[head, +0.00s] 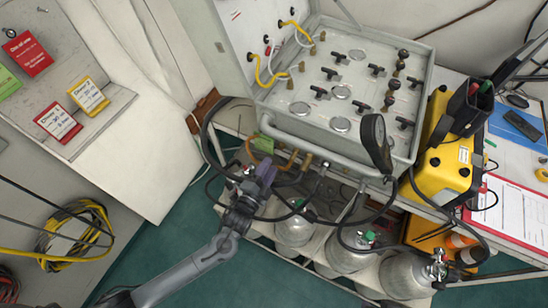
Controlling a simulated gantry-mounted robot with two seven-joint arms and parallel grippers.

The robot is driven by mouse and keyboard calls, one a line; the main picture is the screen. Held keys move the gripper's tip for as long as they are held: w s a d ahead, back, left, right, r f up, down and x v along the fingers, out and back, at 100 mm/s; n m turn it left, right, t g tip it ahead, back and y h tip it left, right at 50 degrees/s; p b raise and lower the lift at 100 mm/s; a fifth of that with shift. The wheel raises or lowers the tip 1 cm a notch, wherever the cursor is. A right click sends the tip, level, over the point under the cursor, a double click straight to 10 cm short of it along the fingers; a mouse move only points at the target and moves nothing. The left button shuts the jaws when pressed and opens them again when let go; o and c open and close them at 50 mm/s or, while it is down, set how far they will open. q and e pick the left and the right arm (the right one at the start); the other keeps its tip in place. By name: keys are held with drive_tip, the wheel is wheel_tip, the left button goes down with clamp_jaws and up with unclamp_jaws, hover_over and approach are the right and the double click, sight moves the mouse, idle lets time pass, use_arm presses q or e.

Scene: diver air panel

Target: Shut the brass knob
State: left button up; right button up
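The grey air panel (345,85) carries rows of black-handled valves, round gauges and small brass fittings (301,66). Below its front rail are more brass-coloured fittings (307,162) and an orange-brown hose loop (272,162). I cannot tell for sure which brass part is the knob. My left gripper (264,174) has purple-grey fingertips and is below the panel's front left corner, close to the hoses. Its fingers are small and overlap the hoses, so whether they are open, or touch anything, is unclear.
Black hoses loop around my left gripper and in front of the panel. A dark round-headed part (376,142) stands over the front rail. Gas cylinders (295,228) stand below. A yellow case (446,160) and a red clipboard (512,208) are at right.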

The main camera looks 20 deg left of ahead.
use_arm(q)
drive_tip(key=shift+s+a, duration=0.1)
drive_tip(key=shift+s, duration=1)
